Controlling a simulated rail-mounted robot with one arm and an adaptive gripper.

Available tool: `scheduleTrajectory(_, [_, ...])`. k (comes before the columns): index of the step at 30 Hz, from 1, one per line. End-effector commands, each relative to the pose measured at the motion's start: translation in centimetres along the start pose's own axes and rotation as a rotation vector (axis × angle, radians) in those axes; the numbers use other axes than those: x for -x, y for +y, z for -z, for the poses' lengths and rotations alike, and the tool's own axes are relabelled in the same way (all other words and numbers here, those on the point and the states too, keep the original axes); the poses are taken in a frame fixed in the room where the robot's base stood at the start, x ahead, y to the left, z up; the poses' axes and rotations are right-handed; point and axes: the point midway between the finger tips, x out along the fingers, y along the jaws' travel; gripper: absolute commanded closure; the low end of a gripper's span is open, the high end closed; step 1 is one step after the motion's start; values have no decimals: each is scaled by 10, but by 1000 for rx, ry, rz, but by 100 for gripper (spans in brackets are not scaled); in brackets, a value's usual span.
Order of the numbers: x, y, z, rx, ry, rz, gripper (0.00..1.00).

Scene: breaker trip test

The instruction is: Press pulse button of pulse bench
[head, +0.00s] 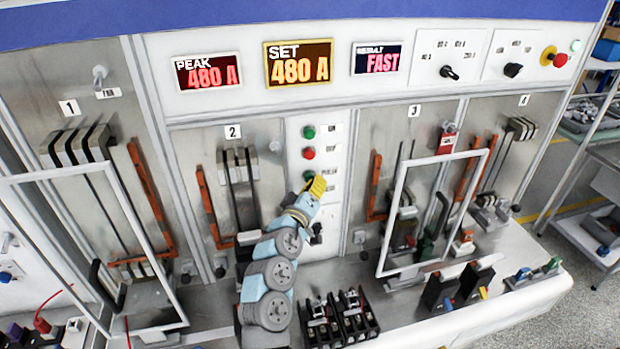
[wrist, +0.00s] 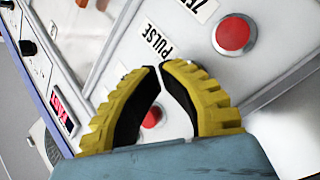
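The pulse bench's button column shows in the head view on the white panel between bays 2 and 3. It has a green button (head: 308,132), a red button (head: 309,153) and a green button (head: 308,175) beside the PULSE label (head: 329,171). My gripper (head: 318,186) is just below that label and hides the panel beneath. In the wrist view my gripper (wrist: 160,67) has its yellow fingertips together, holding nothing, near the PULSE label (wrist: 157,40). A red button (wrist: 152,117) shows between the fingers, partly hidden; another red button (wrist: 235,35) is at upper right. Contact cannot be told.
Displays (head: 298,64) above read PEAK 480 A, SET 480 A and FAST. A white-framed guard (head: 385,225) stands right of my arm, another (head: 40,178) at left. Black breaker parts (head: 352,318) lie on the bench beside my arm. A red emergency button (head: 560,60) is at upper right.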

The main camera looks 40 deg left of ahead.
Motion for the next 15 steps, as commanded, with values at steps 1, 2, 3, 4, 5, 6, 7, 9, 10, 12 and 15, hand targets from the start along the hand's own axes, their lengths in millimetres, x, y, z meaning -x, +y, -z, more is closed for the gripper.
scheduleTrajectory(1, [2,2,-1,1,-1,1,100])
scheduleTrajectory(2, [3,2,-2,1,-2,1,100])
scheduleTrajectory(3, [5,3,-3,1,-2,1,100])
scheduleTrajectory(4, [5,3,-3,1,-2,1,100])
scheduleTrajectory(5, [6,3,-4,1,-2,1,100])
scheduleTrajectory(6, [6,3,-4,1,-2,1,100])
scheduleTrajectory(7, [6,3,-4,1,-2,1,100])
scheduleTrajectory(9, [6,3,-4,1,-2,1,100])
scheduleTrajectory(10, [6,3,-4,1,-2,1,100])
scheduleTrajectory(12, [6,3,-4,1,-2,1,100])
scheduleTrajectory(15, [6,3,-4,1,-2,1,100])
